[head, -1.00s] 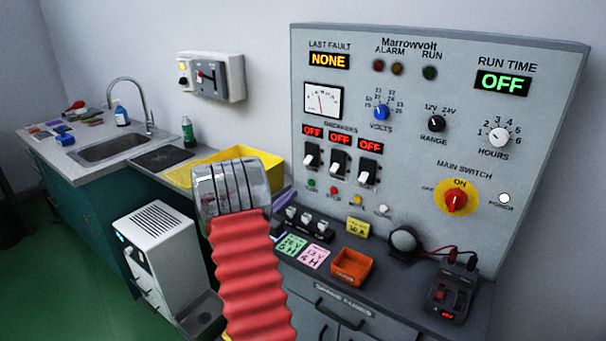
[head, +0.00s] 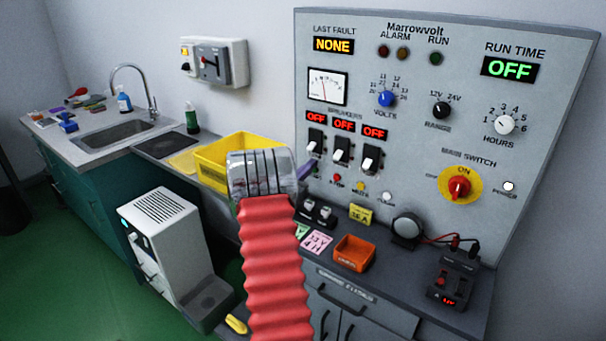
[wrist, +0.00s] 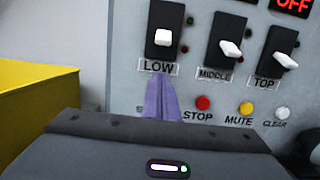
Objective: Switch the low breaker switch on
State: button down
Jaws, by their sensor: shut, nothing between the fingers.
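The low breaker switch (wrist: 166,38) is a white lever in a black housing, labelled LOW, at the upper left of the wrist view. In the head view it is the leftmost breaker (head: 316,143), under a red OFF display (head: 316,118). My gripper (wrist: 161,98) shows purple fingers, shut and empty, just below the LOW label in the wrist view. In the head view its purple tip (head: 305,170) shows beside my wrist, just below the low breaker. I cannot tell whether it touches the panel.
The middle (wrist: 230,47) and top (wrist: 284,60) breakers stand close to the right. Stop (wrist: 203,103), mute (wrist: 246,108) and clear (wrist: 282,113) buttons sit below. A yellow bin (head: 215,165) is left of my wrist. An orange tray (head: 353,252) lies on the counter.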

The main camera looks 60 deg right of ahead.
aim_at(312, 146)
jog(key=shift+w+a+r, duration=0.1)
jog(key=shift+a+r, duration=0.2)
jog(key=shift+r, duration=0.3)
jog(key=shift+a+r, duration=0.25)
jog(key=shift+r, duration=0.35)
jog(key=shift+w+a+r, duration=0.1)
jog(key=shift+a+r, duration=0.2)
jog(key=shift+r, duration=0.3)
jog(key=shift+w+a, duration=0.15)
jog(key=shift+r, duration=0.1)
